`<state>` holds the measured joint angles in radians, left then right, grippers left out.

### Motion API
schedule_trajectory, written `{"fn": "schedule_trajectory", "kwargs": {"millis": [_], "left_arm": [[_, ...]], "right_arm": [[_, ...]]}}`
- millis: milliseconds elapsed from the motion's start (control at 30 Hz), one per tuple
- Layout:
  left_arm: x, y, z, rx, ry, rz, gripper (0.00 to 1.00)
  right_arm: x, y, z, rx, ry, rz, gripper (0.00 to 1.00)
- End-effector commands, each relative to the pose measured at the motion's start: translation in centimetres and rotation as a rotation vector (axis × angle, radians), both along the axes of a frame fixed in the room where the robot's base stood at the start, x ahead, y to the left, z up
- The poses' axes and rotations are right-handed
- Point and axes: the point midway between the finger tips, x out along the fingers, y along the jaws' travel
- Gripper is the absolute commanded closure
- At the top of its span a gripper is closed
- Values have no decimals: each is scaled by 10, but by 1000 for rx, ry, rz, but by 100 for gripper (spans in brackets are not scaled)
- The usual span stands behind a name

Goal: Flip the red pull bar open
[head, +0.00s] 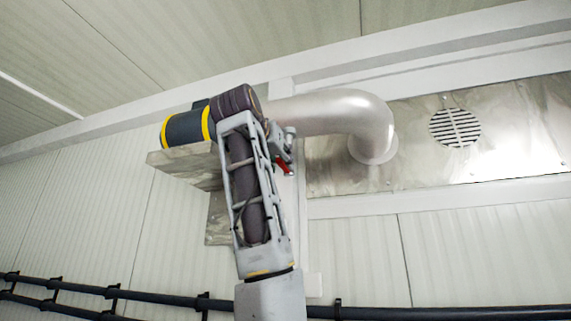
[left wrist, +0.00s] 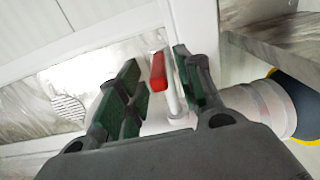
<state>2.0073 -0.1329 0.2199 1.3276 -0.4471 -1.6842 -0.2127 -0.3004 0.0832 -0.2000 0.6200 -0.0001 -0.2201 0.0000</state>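The red pull bar (head: 284,167) shows in the head view as a small red piece just right of my left arm, below the large metal pipe. In the left wrist view the red bar (left wrist: 158,71) is seen between the two green-padded fingers of my left gripper (left wrist: 157,62). Gaps show on both sides of the bar, so the fingers are open and not clamped on it. In the head view my left gripper (head: 279,142) is small and partly hidden by my arm. My right gripper is in neither view.
A thick bent metal pipe (head: 340,112) runs into a metal wall panel (head: 420,160) with a round vent (head: 455,127). A box-like ledge (head: 186,164) juts out left of my arm and is close at the right in the wrist view (left wrist: 285,35). Dark rails (head: 150,296) run low along the wall.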

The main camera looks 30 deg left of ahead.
Motion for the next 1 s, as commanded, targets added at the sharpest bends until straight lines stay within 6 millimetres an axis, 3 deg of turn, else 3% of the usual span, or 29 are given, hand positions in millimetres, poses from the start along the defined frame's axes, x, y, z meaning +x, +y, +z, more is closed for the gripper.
{"fn": "schedule_trajectory", "kwargs": {"millis": [400, 867, 1000], "left_arm": [[43, 10, 1, 0, 1, 0, 64], [51, 12, 0, 0, 0, 0, 64], [51, 12, 0, 0, 0, 0, 78]], "right_arm": [[0, 1, 17, 1, 0, -1, 60], [0, 6, 18, 7, -1, -2, 60], [0, 6, 18, 7, -1, -2, 60]]}}
